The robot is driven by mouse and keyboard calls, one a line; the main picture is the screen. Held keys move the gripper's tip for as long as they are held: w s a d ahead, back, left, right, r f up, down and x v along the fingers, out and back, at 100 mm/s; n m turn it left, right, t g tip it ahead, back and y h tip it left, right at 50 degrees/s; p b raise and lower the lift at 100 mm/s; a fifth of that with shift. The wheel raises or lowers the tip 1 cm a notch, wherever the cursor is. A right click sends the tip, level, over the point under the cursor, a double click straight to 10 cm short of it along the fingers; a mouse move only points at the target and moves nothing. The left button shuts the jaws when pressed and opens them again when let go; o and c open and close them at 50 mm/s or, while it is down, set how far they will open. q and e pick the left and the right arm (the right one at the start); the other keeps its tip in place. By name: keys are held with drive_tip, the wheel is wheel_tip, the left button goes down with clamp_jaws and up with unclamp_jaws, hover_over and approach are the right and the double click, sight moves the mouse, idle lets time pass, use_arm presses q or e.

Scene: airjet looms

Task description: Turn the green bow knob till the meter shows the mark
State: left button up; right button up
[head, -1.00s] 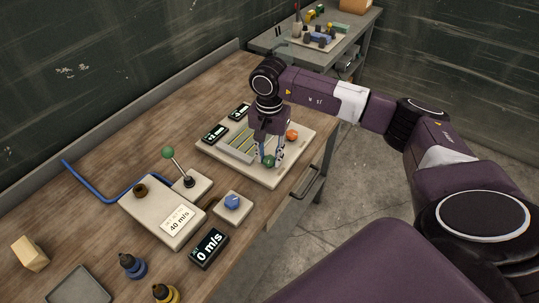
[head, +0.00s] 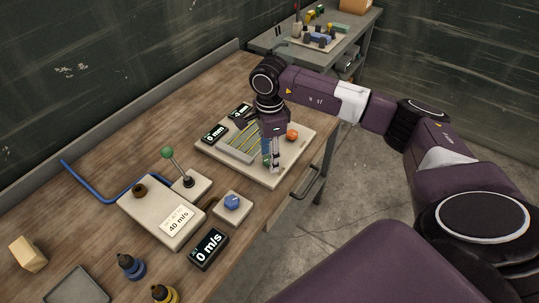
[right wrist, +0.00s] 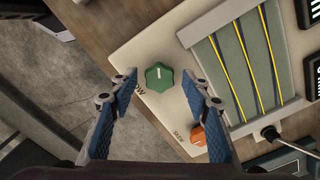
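The green bow knob (right wrist: 159,77) sits on the pale panel (right wrist: 150,30), its white pointer line nearly upright in the right wrist view. My right gripper (right wrist: 160,78) is open, with one blue-padded finger on each side of the knob and a gap to both. In the head view the right gripper (head: 271,164) points down over the front of the panel and largely hides the green knob. The nearer meter (head: 214,134) appears to read 0 mm; the farther meter (head: 240,111) is too small to read surely. My left gripper is not in view.
An orange knob (head: 292,135) labelled SKEW in the wrist view sits beside the right gripper. The striped cloth panel (head: 242,143) lies behind it. A green-topped lever (head: 167,153), a blue knob (head: 232,201) and a 0 m/s display (head: 209,248) stand to the left.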

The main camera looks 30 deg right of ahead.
drive_tip(key=shift+r+p, duration=1.6)
drive_tip(key=shift+r, duration=1.4)
drive_tip(key=shift+r, duration=0.3)
wheel_tip(320, 180, up, 12)
drive_tip(key=shift+f, duration=0.25)
